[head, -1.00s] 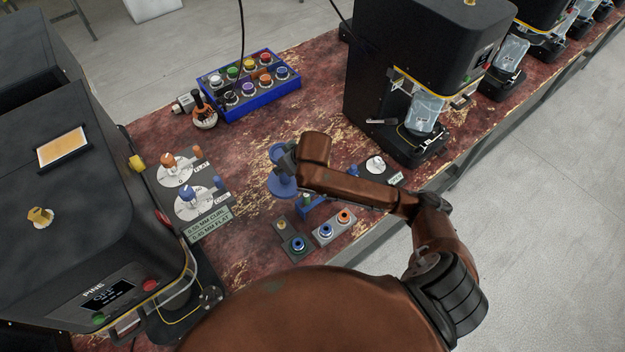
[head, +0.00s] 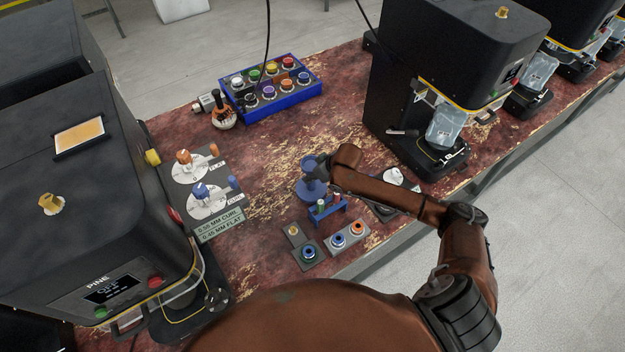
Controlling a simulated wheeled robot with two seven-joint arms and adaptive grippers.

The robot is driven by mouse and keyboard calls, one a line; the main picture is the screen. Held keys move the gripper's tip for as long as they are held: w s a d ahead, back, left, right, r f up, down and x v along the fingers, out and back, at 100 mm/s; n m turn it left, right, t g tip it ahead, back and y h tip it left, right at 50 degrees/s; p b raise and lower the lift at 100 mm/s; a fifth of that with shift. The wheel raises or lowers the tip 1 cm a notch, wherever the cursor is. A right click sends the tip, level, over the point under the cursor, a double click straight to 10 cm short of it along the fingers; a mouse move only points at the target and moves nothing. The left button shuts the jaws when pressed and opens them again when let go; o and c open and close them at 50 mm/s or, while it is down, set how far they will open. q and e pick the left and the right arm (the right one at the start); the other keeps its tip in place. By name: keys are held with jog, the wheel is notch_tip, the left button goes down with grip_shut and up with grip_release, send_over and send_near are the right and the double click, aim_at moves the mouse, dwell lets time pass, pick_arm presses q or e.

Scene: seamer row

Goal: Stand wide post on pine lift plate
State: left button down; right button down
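A blue post with wide round discs at top and foot (head: 306,190) is over the table's middle in the head view. My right gripper (head: 320,169) is at its right side and appears shut on its stem; the fingertips are mostly hidden. I cannot tell whether the foot touches the table. The black machine marked PINE (head: 97,278) stands at the left. Its low base (head: 192,322) shows at the front, with yellow edging; its lift plate is mostly hidden under the machine's head. My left gripper is out of view.
A blue small stand (head: 332,211) is just in front of the post. Grey trays with ringed parts (head: 347,237) lie near the front edge. A dial board (head: 206,190) lies between PINE and the post. A blue box of coloured knobs (head: 283,98) and another black machine (head: 450,60) stand behind.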

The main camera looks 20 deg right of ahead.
jog(key=shift+f, duration=1.25)
jog(key=c, duration=1.6)
grip_release()
jog(key=shift+f, duration=0.1)
jog(key=p+v, duration=0.1)
jog(key=v, duration=1.1)
jog(key=shift+r, duration=0.2)
jog(key=shift+a, duration=0.1)
jog(key=o, duration=1.6)
jog(key=shift+f, duration=0.1)
